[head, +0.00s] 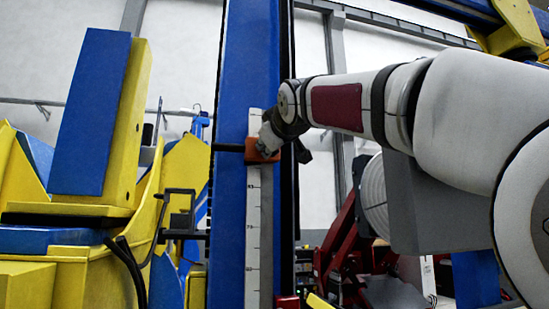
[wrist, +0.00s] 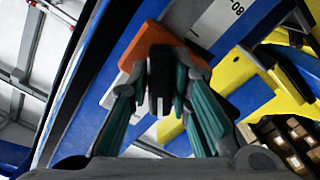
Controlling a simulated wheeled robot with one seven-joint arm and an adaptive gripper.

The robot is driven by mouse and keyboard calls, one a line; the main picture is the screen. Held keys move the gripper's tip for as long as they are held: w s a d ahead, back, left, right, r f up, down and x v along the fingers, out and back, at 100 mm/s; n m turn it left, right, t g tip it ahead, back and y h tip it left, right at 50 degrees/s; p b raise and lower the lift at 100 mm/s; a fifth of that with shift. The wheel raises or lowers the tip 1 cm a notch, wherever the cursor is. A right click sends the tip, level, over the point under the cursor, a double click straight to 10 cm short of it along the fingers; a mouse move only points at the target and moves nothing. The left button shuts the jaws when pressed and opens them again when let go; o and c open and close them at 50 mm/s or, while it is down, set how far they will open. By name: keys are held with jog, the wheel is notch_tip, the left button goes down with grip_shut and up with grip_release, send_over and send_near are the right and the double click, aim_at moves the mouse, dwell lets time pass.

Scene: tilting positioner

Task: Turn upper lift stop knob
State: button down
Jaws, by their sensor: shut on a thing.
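The upper lift stop is an orange block (head: 259,152) on the white scale strip of the blue column in the head view. In the wrist view the orange block (wrist: 150,38) lies just beyond my fingers. A dark knob (wrist: 160,82) stands out from the block between the teal finger pads. My gripper (head: 269,139) is at the block, coming from the right, and it also shows in the wrist view (wrist: 162,80). It is shut on the knob. In the head view my gripper hides the knob.
The blue column (head: 229,220) carries a scale strip (head: 253,215) running down from the stop. A red block (head: 287,302) sits low by the column. A yellow and blue positioner (head: 92,115) stands left, with a black bracket (head: 180,215) near the column. Red machinery (head: 345,245) stands behind, right.

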jog(key=n, duration=0.5)
jog(key=shift+n, duration=0.3)
jog(key=n+p, duration=0.1)
jog(key=n, duration=0.3)
jog(key=shift+n, duration=0.4)
jog(key=shift+f, duration=0.1)
jog(key=c, duration=1.5)
grip_release()
jog(key=v, duration=1.2)
